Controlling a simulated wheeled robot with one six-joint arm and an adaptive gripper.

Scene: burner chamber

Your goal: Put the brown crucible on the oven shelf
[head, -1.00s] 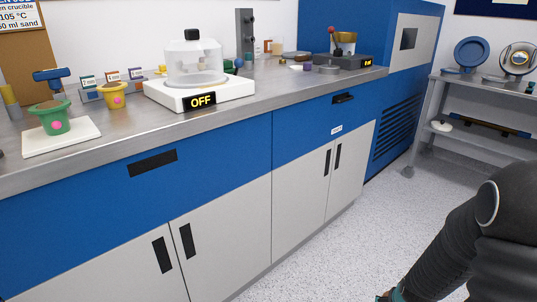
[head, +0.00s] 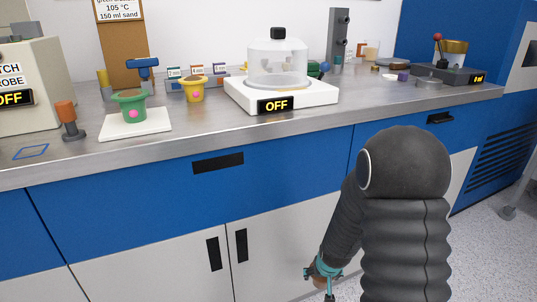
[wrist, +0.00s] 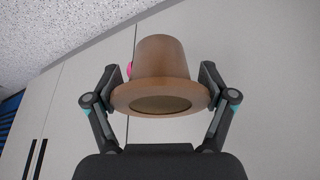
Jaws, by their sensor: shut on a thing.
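In the wrist view, the brown crucible (wrist: 160,65) is between the two fingers of my gripper (wrist: 160,85), which is shut on its sides. Its wide rim and dark opening face the camera, and a pink dot shows on its left side. In the head view, my gripper (head: 325,275) is low in front of the grey cabinet doors, below the counter. A small brown part of the crucible (head: 316,278) shows there; the rest is hidden or cut off. The oven shelf cannot be made out. A beige cabinet marked OFF (head: 30,90) stands at the left edge, partly cut off.
A blue outline (head: 31,152) marks bare counter at left.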

